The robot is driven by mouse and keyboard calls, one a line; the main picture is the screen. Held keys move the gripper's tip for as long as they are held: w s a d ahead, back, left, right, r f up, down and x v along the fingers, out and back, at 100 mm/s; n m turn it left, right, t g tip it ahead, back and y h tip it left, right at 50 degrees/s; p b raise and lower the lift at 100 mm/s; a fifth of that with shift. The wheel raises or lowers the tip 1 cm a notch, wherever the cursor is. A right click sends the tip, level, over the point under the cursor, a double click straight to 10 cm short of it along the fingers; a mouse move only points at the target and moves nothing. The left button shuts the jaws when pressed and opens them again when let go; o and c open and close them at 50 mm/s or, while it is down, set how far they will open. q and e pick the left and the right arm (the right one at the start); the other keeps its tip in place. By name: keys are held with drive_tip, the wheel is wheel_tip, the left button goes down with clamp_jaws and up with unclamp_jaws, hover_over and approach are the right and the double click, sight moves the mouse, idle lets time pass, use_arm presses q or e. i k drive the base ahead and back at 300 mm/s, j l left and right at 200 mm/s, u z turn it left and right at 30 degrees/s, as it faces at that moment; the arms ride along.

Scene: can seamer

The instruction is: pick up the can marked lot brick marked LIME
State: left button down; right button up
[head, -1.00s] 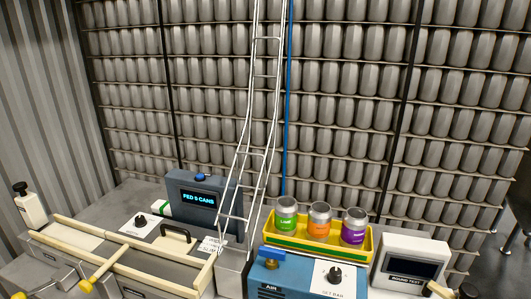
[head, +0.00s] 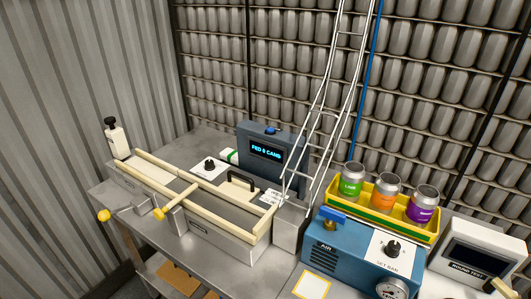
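The can with a green band (head: 351,181), whose lettering looks like LIME, stands upright at the left end of a yellow tray (head: 392,225). An orange-banded can (head: 385,194) stands in the middle and a purple-banded can (head: 422,206) at the right end of the same tray. The lower parts of the cans are hidden by the tray's front wall. Neither of my grippers is in view.
A blue AIR box (head: 340,256) stands in front of the tray. A white tester (head: 480,255) is at right. A long wood-edged trough (head: 235,210) fills the left bench.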

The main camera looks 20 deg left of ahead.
sight(353, 174)
drive_tip(key=k+j+u, duration=0.15)
drive_tip(key=u, duration=0.35)
drive_tip(key=k+j+u, duration=0.2)
drive_tip(key=u, duration=0.25)
